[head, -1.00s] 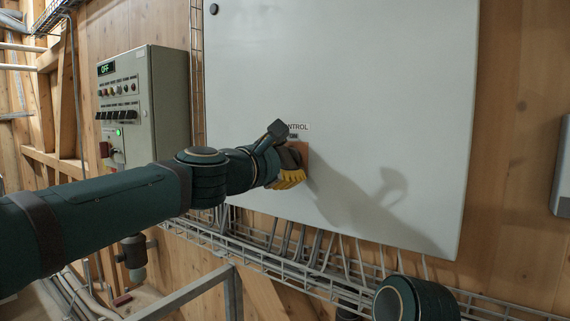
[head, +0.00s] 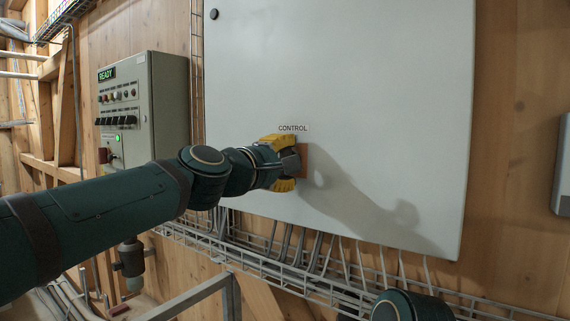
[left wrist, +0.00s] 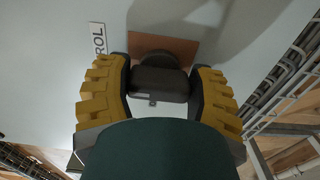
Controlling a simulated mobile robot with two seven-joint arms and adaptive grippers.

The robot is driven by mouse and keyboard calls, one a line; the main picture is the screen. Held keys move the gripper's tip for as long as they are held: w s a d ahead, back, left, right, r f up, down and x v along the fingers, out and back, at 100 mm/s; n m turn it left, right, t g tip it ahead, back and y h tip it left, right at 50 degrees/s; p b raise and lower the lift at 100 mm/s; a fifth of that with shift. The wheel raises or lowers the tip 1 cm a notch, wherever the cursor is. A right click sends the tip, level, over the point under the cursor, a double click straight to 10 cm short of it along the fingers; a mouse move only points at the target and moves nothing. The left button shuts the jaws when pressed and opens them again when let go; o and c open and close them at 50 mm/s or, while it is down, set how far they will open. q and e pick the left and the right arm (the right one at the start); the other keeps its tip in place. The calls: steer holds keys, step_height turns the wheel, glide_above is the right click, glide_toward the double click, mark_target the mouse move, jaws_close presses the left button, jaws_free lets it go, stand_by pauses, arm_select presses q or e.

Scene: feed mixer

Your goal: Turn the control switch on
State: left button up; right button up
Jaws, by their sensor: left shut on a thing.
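The control switch shows in the left wrist view as a dark knob (left wrist: 160,82) on a brown plate (left wrist: 178,44), under the label partly reading "CONTROL" (left wrist: 98,40). In the head view the brown plate (head: 305,160) sits on the large pale cabinet door (head: 350,75), and the knob is mostly hidden by the gripper. My left gripper (head: 292,163) is shut on the knob, one yellow finger on each side of it, as the left wrist view also shows (left wrist: 158,90). A display on the smaller grey control box (head: 168,100) reads "READY" (head: 107,74). My right gripper is out of view.
A wire cable tray (head: 260,262) with several cables runs along the wall below the cabinet. A metal frame (head: 190,296) stands at the lower left. A grey box (head: 562,165) is at the right edge. The cabinet door around the switch is clear.

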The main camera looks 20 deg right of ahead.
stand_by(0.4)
arm_select(q)
steer(key=o, duration=1.2)
steer(key=shift+a, duration=0.1)
steer(key=v, duration=1.1)
steer(key=shift+s+a, duration=0.25)
steer(key=shift+s, duration=0.1)
